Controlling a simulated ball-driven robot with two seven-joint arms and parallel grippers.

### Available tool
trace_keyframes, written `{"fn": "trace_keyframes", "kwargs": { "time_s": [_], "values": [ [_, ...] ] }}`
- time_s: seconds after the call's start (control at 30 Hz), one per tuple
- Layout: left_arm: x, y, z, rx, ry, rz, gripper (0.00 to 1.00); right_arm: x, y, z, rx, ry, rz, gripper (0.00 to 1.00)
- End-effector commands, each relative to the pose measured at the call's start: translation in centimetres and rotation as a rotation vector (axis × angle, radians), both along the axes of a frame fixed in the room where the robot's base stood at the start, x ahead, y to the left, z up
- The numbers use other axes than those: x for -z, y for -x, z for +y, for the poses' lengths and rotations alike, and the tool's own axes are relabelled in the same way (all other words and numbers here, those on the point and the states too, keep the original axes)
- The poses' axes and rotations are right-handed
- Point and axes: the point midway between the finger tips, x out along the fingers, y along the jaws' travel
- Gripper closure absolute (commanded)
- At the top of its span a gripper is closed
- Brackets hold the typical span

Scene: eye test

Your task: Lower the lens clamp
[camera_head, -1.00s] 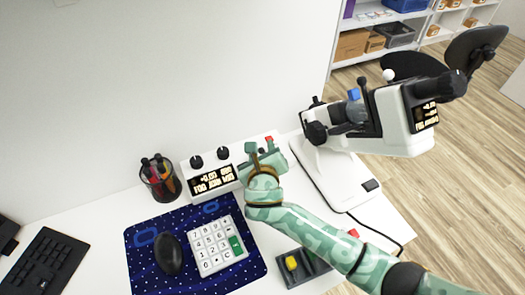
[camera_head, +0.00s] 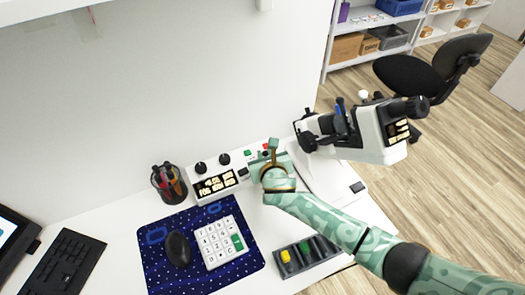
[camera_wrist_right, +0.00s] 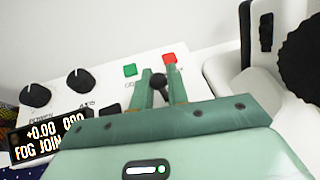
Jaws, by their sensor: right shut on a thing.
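My right gripper (camera_head: 272,147) is over the right end of the white control box (camera_head: 214,173). In the right wrist view its two green fingers (camera_wrist_right: 161,76) are shut on a black ball-topped lever (camera_wrist_right: 159,82) that stands on the box (camera_wrist_right: 108,86). A green button (camera_wrist_right: 130,70) and a red button (camera_wrist_right: 169,58) sit just behind the fingers. The white lens instrument (camera_head: 372,147) stands to the right, with black knobs, a blue part (camera_head: 340,103) and a lit display. I cannot tell which of its parts is the lens clamp. My left gripper is out of view.
A pen cup (camera_head: 169,184) stands left of the box. A mouse (camera_head: 178,249) and a white keypad (camera_head: 220,242) lie on a blue mat (camera_head: 150,265). A dark tray (camera_head: 325,252) holds small coloured pieces near the front edge. A chair (camera_head: 412,80) stands behind.

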Motion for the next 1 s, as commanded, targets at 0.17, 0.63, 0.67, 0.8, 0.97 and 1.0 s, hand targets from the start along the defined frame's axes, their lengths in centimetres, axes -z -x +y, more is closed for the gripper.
{"fn": "trace_keyframes", "kwargs": {
  "time_s": [0.17, 0.63, 0.67, 0.8, 0.97, 1.0],
  "values": [
    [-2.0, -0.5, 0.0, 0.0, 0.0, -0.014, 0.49, -0.6, -0.3, -0.6, 0.001, -0.105, 0.041, 1.0],
    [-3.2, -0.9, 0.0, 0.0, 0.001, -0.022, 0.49, -0.1, -0.6, -1.2, 0.0, -0.238, 0.096, 1.0],
    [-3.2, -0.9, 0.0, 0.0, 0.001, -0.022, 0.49, 0.0, -0.6, -1.2, 0.0, -0.239, 0.096, 1.0],
    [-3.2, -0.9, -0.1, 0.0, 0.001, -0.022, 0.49, 0.0, -0.6, -1.2, 0.0, -0.241, 0.098, 1.0],
    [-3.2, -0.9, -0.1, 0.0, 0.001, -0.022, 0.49, 0.0, -0.6, -1.2, 0.0, -0.241, 0.098, 1.0],
    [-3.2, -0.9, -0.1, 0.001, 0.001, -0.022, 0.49, 0.0, -0.5, -1.2, -0.001, -0.24, 0.098, 0.81]
  ]
}}
